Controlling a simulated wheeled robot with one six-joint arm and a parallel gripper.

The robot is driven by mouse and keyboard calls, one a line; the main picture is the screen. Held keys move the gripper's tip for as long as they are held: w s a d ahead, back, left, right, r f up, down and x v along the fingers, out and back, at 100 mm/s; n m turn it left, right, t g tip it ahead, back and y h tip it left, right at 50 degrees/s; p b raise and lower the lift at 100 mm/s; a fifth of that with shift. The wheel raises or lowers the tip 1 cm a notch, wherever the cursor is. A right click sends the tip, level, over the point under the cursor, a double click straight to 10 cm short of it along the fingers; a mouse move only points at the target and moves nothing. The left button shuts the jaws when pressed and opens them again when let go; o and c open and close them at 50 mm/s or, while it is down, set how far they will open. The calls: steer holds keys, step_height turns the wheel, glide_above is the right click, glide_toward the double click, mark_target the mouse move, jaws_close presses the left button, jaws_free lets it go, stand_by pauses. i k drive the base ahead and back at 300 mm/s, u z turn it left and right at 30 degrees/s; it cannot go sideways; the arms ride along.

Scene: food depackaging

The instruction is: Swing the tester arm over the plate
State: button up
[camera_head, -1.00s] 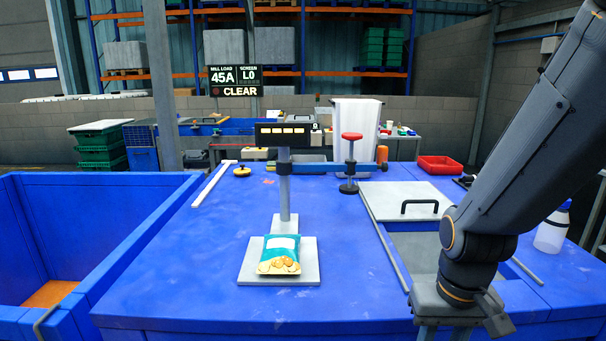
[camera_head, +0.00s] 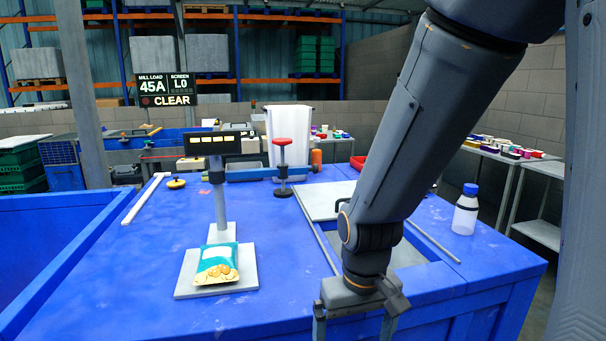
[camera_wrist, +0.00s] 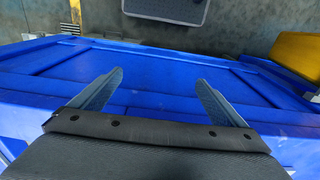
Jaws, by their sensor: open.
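The tester arm (camera_head: 248,173) is a blue horizontal bar behind the post with the display (camera_head: 213,143) in the head view. It points right, away from over the plate. A red-topped plunger (camera_head: 282,153) with a dark foot stands on its right part. The grey plate (camera_head: 188,287) lies in front of the post and carries a teal and white snack bag (camera_head: 217,262). My gripper (camera_head: 354,327) is open and empty at the table's front edge, right of the plate and well short of the tester arm. Its spread fingers also show in the wrist view (camera_wrist: 160,78).
A grey lid (camera_head: 322,201) and a recess in the table top lie behind my arm. A white bottle with a blue cap (camera_head: 466,210) stands at the right. A blue bin (camera_head: 60,250) is at the left. Table space between plate and recess is clear.

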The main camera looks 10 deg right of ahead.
mark_target(282, 172)
steer(key=k, duration=0.5)
steer(key=u, duration=1.15)
steer(key=i, duration=0.65)
steer(key=z, duration=1.55)
